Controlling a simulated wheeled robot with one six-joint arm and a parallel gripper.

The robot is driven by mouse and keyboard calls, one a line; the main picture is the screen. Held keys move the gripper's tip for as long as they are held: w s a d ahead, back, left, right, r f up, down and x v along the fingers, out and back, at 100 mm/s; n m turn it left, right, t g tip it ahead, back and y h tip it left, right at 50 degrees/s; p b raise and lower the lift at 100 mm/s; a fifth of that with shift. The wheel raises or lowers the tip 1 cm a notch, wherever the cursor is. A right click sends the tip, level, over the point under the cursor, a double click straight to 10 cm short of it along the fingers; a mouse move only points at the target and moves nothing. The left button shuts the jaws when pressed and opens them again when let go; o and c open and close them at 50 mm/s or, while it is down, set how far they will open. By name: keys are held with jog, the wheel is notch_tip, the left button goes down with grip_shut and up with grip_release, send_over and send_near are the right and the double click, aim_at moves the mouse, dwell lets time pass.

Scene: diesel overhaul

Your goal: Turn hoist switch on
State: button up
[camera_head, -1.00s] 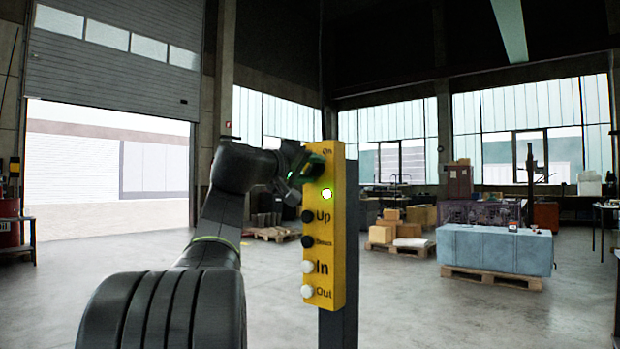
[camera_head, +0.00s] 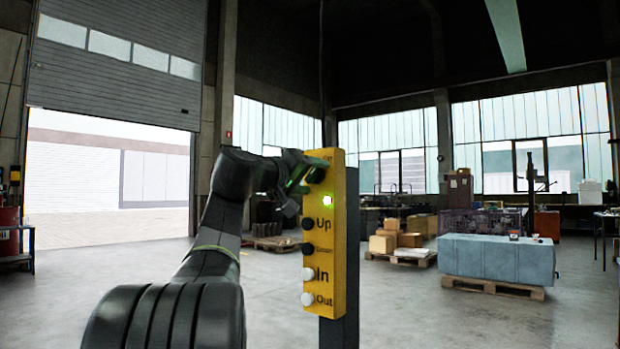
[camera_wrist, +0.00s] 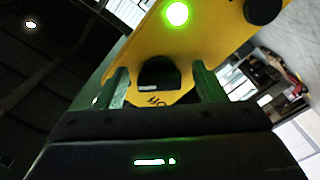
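The yellow hoist control panel (camera_head: 340,262) stands upright on a dark post in the middle of the head view. My gripper (camera_head: 305,178) is at the panel's top. In the wrist view, the dark switch knob (camera_wrist: 160,75) sits between the two green fingers of my gripper (camera_wrist: 160,88). The fingers stand apart on either side of it, with gaps visible. The light also shows in the wrist view (camera_wrist: 177,13). The switch is mostly hidden in the head view.
A blue-grey block (camera_head: 500,258) lies on a pallet at the right. Cardboard boxes (camera_head: 385,241) stand on another pallet behind the panel. The concrete floor around the panel is clear. A big door opening is at the left.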

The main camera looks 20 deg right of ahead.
jog(key=v, duration=1.4)
jog(key=shift+d, duration=0.1)
jog(key=x, duration=1.3)
jog(key=shift+w+d+r, duration=0.1)
jog(key=shift+w+d, duration=0.15)
jog(key=shift+d, duration=0.1)
